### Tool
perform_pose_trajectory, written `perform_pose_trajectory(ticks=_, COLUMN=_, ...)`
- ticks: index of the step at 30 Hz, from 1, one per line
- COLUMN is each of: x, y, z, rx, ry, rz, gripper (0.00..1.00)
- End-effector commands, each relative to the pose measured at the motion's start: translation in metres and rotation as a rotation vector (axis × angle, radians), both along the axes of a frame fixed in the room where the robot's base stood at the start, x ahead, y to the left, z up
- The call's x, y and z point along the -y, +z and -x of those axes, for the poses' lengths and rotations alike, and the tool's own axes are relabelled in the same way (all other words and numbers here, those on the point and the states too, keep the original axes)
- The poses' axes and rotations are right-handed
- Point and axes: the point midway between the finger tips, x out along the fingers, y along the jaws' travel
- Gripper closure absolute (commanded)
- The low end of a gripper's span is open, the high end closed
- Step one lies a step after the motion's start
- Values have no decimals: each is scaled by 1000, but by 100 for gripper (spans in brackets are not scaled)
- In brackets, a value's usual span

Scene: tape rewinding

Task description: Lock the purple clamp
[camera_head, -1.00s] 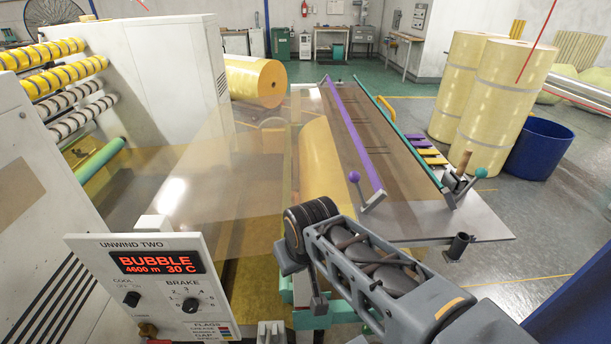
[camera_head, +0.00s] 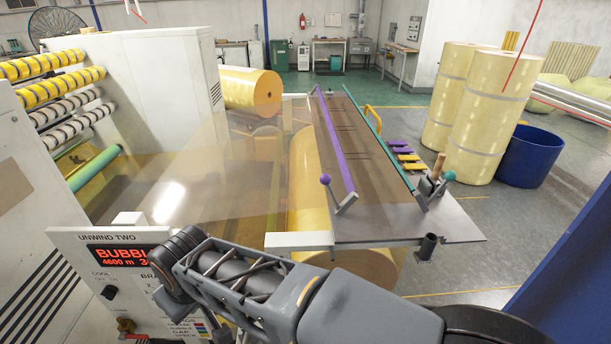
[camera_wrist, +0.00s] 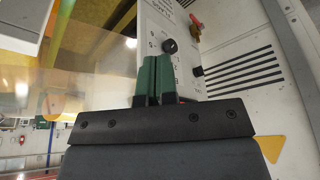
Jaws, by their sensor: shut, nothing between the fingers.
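The purple clamp (camera_head: 335,142) is a long bar along the left part of the dark sloping table (camera_head: 375,165). Its grey lever is at the near end, with a purple ball knob (camera_head: 325,180) raised to the left of the bar. I cannot tell whether the bar presses on the film. In the wrist view my gripper (camera_wrist: 157,62) has its two green fingers together, shut and empty, in front of the control panel. In the head view my arm reaches left across that panel, well left of and nearer than the clamp.
A teal clamp bar (camera_head: 378,140) runs to the right, with its own knob (camera_head: 449,176). The unwind control panel (camera_head: 108,290) stands at lower left, partly behind my arm. Clear film spans the left machine and table. Yellow rolls (camera_head: 495,110) and a blue bin (camera_head: 530,155) stand right.

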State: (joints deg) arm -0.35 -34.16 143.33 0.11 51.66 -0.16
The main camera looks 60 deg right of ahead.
Motion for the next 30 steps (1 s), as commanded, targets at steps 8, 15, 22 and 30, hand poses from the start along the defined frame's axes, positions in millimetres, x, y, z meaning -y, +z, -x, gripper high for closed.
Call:
perform_pose_trajectory(ticks=8, x=32, y=17, z=-27, rx=-18, ry=-116, rz=48, gripper=100)
perform_pose_trajectory(ticks=15, x=160, y=67, z=-81, rx=-83, ry=-536, rz=215, gripper=100)
perform_pose_trajectory(ticks=22, x=273, y=101, z=-84, rx=-127, ry=-913, rz=355, gripper=100)
perform_pose_trajectory(ticks=30, x=343, y=119, z=-65, rx=-148, ry=-1172, rz=447, gripper=100)
